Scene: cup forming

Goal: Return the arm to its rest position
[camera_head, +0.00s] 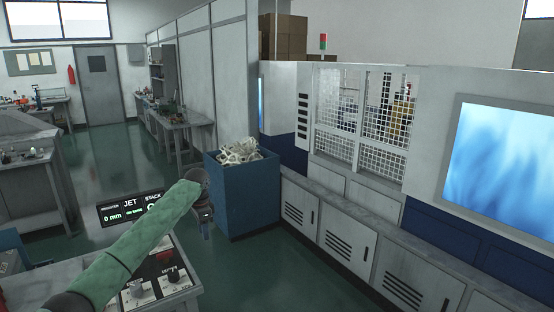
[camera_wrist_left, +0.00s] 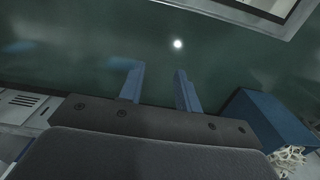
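My left arm, in a green sleeve (camera_head: 140,240), comes in from the lower left of the head view and reaches toward the middle. My left gripper (camera_head: 204,212) shows small and dark at its end, just left of the blue bin. In the left wrist view the two fingers of this gripper (camera_wrist_left: 158,70) stand apart, with nothing between them but the dark green floor behind. No cup is seen in the gripper. My right gripper is not in view.
A blue bin (camera_head: 240,200) full of white scrap stands near my left gripper; it also shows in the left wrist view (camera_wrist_left: 262,118). A control panel (camera_head: 160,285) lies under the arm. Grey cabinets (camera_head: 335,230) and a machine line the right. Open floor lies between.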

